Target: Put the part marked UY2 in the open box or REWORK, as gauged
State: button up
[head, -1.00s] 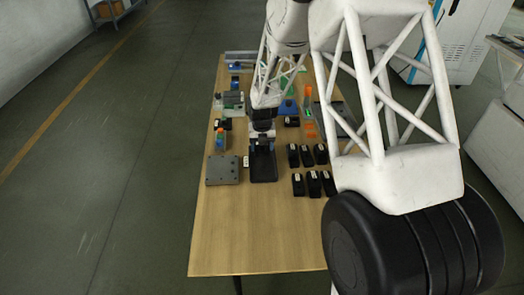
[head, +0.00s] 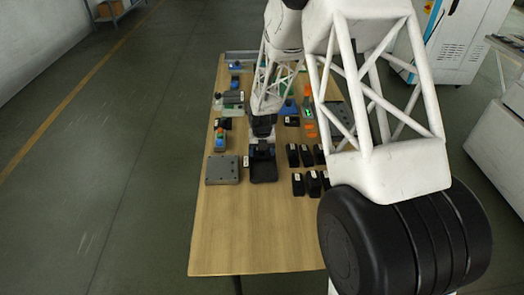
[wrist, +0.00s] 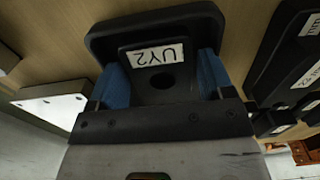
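The part marked UY2 (wrist: 165,75) is a black block with a white label and a round hole; its label reads upside down in the wrist view. My gripper (wrist: 163,85) has its blue fingers on both sides of it, shut on it. I cannot tell whether the part touches the tray. No REWORK wording is readable.
Several black labelled blocks (head: 298,184) stand right of the tray. A grey plate with holes (head: 222,171) lies left of it, with a small white tag (head: 246,161) between. Orange pieces (head: 310,130) and fixtures fill the far table. The near tabletop (head: 245,235) is clear.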

aim_at(262, 152)
notch_tip(262, 152, up, 12)
jog(key=shift+r, duration=0.15)
dwell(0.9)
dwell(0.6)
jog(key=s+d+r+m+t, duration=0.1)
jog(key=s+d+r+m, duration=0.4)
jog(key=s+r+m, duration=0.45)
jog(key=s+d+r+m, duration=0.4)
jog(key=s+r+m, duration=0.45)
jog(key=s, duration=0.25)
jog(key=s+d+r+m, duration=0.2)
jog(key=s+m, duration=0.7)
jog(key=s, duration=0.3)
jog(key=s+d+r+m+t, duration=0.1)
jog(key=s+d+r+m, duration=0.1)
jog(key=s+m, duration=0.7)
jog(key=s+d, duration=0.1)
jog(key=s, duration=0.2)
jog(key=shift+r+t, duration=0.15)
jog(key=shift+t, duration=0.15)
